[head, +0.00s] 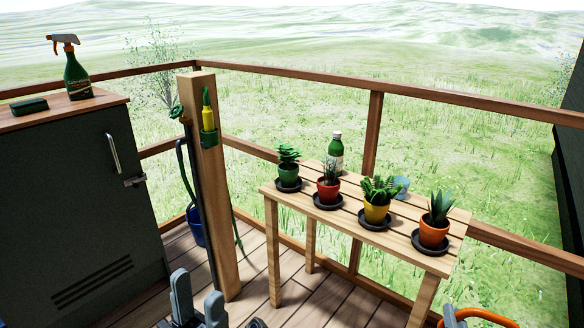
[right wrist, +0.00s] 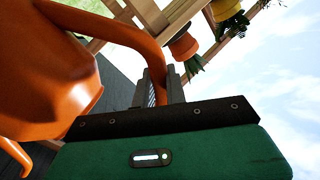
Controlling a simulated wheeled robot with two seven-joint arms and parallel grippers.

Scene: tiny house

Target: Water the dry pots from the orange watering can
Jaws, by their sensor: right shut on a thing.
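Several potted plants stand on dark saucers on a slatted wooden table (head: 345,213): a green pot (head: 288,175), a red pot (head: 327,191), a yellow pot (head: 375,211) and an orange pot (head: 433,232). Which soil is dry cannot be told. The orange watering can (head: 482,314) shows only at the bottom right edge of the head view. In the right wrist view my right gripper (right wrist: 160,85) is shut on the can's handle (right wrist: 118,32). It is beside the table's right end, below the orange pot. My left gripper (head: 198,296) is open and empty at the bottom left.
A green bottle (head: 336,153) and a pale blue cup (head: 401,187) stand behind the pots. A dark cabinet (head: 75,205) bears a spray bottle (head: 76,80). Railings enclose the deck.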

